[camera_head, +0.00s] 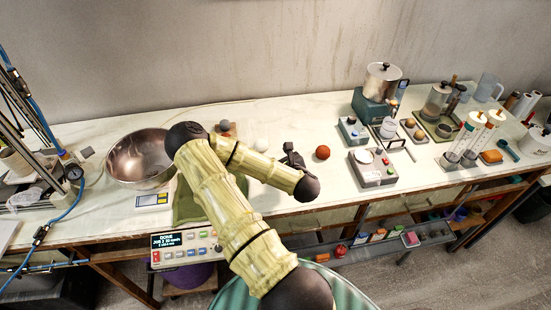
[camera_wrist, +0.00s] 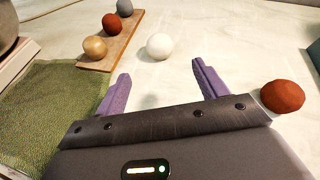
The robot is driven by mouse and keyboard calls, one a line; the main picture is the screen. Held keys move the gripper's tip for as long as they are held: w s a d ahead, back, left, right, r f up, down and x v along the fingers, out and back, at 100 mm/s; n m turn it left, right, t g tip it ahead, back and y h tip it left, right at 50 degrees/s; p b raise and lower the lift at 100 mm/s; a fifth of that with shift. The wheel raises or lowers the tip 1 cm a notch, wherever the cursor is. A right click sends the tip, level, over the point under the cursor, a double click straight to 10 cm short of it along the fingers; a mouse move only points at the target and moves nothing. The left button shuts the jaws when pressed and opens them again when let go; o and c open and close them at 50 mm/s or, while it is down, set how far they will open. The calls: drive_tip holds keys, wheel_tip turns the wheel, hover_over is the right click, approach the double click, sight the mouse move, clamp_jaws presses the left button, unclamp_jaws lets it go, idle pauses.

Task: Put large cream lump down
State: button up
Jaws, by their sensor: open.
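A cream-white round lump (camera_wrist: 159,46) rests on the pale bench top, just beyond my fingertips in the wrist view. In the head view it appears as a small white ball (camera_head: 261,145) beside my arm. My gripper (camera_wrist: 161,68) is open, its two purple fingers spread with nothing between them. The lump looks apart from both fingers. In the head view my gripper (camera_head: 292,157) is dark and small, and its fingers are hard to make out.
A wooden board (camera_wrist: 97,63) with grey, red-brown and tan balls lies left of the lump. A red-brown ball (camera_wrist: 282,96) is right of my gripper. A green cloth (camera_wrist: 50,105) and metal bowl (camera_head: 139,160) are left. Equipment (camera_head: 376,168) crowds the right.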

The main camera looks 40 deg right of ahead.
drive_tip(key=shift+w, duration=0.1)
idle(0.3)
